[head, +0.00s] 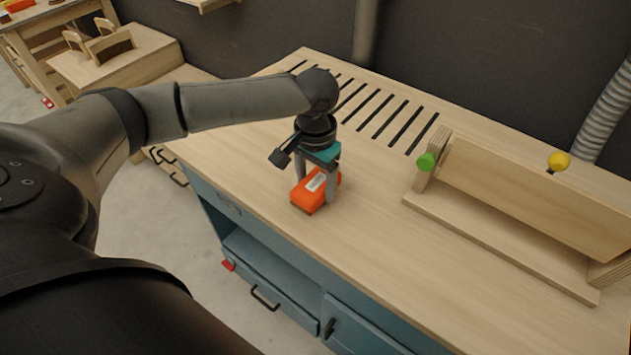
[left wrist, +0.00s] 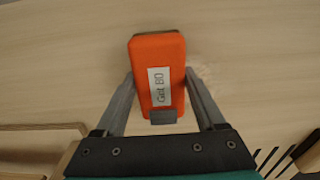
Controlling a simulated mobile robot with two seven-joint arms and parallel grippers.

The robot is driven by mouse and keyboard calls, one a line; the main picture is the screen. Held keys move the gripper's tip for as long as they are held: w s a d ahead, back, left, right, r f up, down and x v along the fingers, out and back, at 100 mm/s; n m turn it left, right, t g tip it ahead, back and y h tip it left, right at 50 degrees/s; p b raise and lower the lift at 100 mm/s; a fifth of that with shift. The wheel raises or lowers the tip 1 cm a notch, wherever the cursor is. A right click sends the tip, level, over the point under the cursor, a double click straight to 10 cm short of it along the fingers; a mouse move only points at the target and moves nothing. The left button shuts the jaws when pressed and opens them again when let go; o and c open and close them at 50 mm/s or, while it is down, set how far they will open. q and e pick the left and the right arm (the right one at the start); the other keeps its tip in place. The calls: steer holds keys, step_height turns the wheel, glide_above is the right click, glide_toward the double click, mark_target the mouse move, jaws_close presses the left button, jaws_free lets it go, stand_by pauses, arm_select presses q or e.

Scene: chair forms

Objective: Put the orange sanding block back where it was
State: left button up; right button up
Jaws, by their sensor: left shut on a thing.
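The orange sanding block (head: 312,192) is at the left part of the wooden bench top (head: 270,150), near its front edge. In the left wrist view the block (left wrist: 158,60) shows a white label reading "Grit 80". My left gripper (head: 319,188) points down with a finger on each side of the block and is shut on it. The fingers (left wrist: 160,92) reach its near half in the left wrist view. I cannot tell whether the block touches the bench top. My right gripper is not in view.
A wooden form (head: 535,190) with a green knob (head: 427,161) and a yellow knob (head: 559,161) stands on the right of the bench. Dark slots (head: 385,115) run along the back. A faint pale patch (left wrist: 207,72) marks the wood beside the block. The bench front between is clear.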

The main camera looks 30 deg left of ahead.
mark_target(315, 183)
arm_select(q)
steer(key=shift+f, duration=0.1)
steer(key=o, duration=1.2)
steer(key=shift+c, duration=0.2)
step_height(315, 183, up, 12)
steer(key=p, duration=0.3)
steer(key=shift+s, duration=0.1)
